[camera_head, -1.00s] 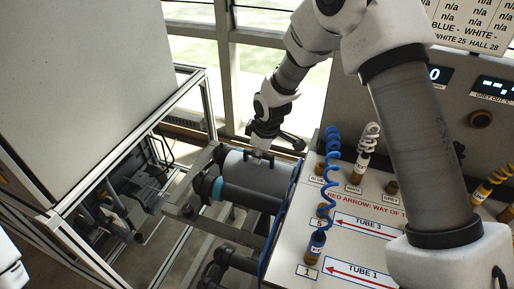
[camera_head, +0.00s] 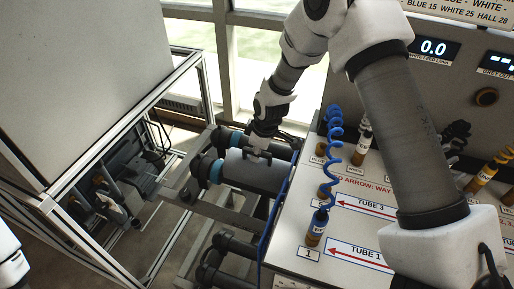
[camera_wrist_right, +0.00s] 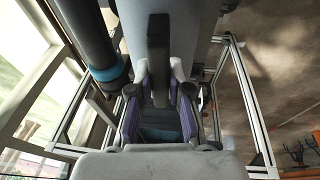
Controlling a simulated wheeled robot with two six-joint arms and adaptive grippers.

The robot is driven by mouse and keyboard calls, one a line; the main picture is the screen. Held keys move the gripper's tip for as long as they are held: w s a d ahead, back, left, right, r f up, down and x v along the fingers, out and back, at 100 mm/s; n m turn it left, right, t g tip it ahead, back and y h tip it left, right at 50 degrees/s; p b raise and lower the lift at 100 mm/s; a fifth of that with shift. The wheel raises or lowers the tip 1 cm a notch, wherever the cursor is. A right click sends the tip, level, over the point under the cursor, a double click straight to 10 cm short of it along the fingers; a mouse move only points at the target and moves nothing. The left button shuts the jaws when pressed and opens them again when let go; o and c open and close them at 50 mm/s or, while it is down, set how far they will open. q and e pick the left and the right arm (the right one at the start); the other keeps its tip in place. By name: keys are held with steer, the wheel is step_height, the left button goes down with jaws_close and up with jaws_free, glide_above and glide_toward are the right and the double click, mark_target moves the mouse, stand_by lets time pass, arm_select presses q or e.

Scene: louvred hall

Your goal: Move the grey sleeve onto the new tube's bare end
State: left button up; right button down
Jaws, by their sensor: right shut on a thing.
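The grey sleeve (camera_head: 250,174) is a thick light-grey cylinder with a dark handle on top. In the wrist view the sleeve (camera_wrist_right: 190,32) fills the top centre, with the dark handle (camera_wrist_right: 158,50) running down between the fingers. My right gripper (camera_head: 259,151) is above the sleeve, shut on the handle; it also shows in the wrist view (camera_wrist_right: 159,98). The sleeve's right end is hard to make out. My left gripper is out of view.
A second dark tube with a blue band (camera_head: 224,139) runs behind the sleeve. The sloped panel (camera_head: 285,256) to the right carries blue coiled hose (camera_head: 333,165) and labelled ports. A framed cabinet (camera_head: 90,80) stands left. More dark pipes (camera_head: 232,243) lie below.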

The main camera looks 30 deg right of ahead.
mark_target(257, 165)
steer(key=shift+f, duration=0.1)
stand_by(0.4)
steer(key=shift+b, duration=0.35)
steer(key=shift+g+y+b, duration=0.3)
steer(key=shift+g+b, duration=0.05)
steer(key=shift+g, duration=0.05)
steer(key=shift+s+d+b+x, duration=0.1)
steer(key=shift+s+b+x, duration=0.05)
steer(key=shift+b+x, duration=0.7)
steer(key=shift+s+d+b+x, duration=0.1)
steer(key=shift+s+b+x, duration=0.05)
steer(key=shift+b+x, duration=0.7)
steer(key=shift+s+d+b+x, duration=0.15)
steer(key=shift+b+x, duration=0.5)
steer(key=shift+x, duration=0.35)
